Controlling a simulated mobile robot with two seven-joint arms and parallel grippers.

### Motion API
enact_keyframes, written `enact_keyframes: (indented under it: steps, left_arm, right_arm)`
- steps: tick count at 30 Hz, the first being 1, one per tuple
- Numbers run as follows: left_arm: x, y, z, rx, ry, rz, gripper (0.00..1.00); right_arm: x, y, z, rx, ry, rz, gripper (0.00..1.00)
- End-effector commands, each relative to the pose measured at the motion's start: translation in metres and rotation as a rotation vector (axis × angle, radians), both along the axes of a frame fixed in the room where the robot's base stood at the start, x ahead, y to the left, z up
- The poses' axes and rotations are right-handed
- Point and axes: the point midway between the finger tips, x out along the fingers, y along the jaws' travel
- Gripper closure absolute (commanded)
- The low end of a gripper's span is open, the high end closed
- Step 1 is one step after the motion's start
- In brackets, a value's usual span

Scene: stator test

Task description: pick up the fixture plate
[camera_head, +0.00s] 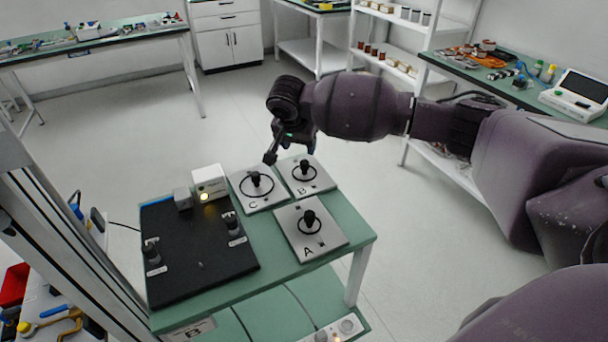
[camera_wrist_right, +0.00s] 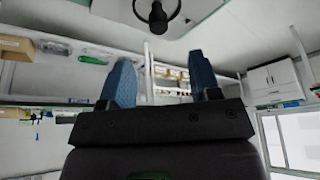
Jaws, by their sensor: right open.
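Three light grey plates lie on the green table, each with an upright black knob and a dark ring: plate A (camera_head: 326,240) at the front, plate B (camera_head: 324,181) behind it, plate C (camera_head: 247,203) to the left. I cannot tell which one the task means. My right gripper (camera_head: 281,152) is above and behind plates B and C, apart from their knobs. In the right wrist view its two blue fingers (camera_wrist_right: 163,78) stand apart with nothing between them. A pale surface with a black knob and ring (camera_wrist_right: 157,17) shows beyond them at the top. My left gripper is not in view.
A black board (camera_head: 197,262) with two dark knobbed pieces lies left of the plates. A white box (camera_head: 209,184) with a lit lamp and a small grey block (camera_head: 182,198) stand at its back edge. A bench with equipment (camera_head: 520,75) and white shelves (camera_head: 400,45) stand behind right.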

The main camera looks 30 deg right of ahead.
Motion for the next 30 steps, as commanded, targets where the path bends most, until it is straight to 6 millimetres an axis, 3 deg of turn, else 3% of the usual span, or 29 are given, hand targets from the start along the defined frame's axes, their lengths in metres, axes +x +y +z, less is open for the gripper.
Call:
enact_keyframes:
  steps: [1, 6, 13, 22, 30]
  left_arm:
    - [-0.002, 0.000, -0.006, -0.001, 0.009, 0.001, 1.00]
    - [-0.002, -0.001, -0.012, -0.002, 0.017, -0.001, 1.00]
    - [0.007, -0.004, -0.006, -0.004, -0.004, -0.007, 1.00]
    - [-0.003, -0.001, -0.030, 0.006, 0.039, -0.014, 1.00]
    - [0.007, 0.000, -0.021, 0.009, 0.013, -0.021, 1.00]
  right_arm:
    - [0.001, -0.003, -0.012, -0.002, 0.007, 0.000, 0.43]
    - [0.008, -0.010, -0.036, -0.001, 0.006, 0.001, 0.43]
    - [0.011, -0.014, -0.046, -0.002, 0.002, 0.003, 0.43]
    - [0.018, -0.025, -0.085, -0.002, 0.007, 0.004, 0.43]
    - [0.021, -0.027, -0.088, -0.001, -0.001, 0.004, 0.43]
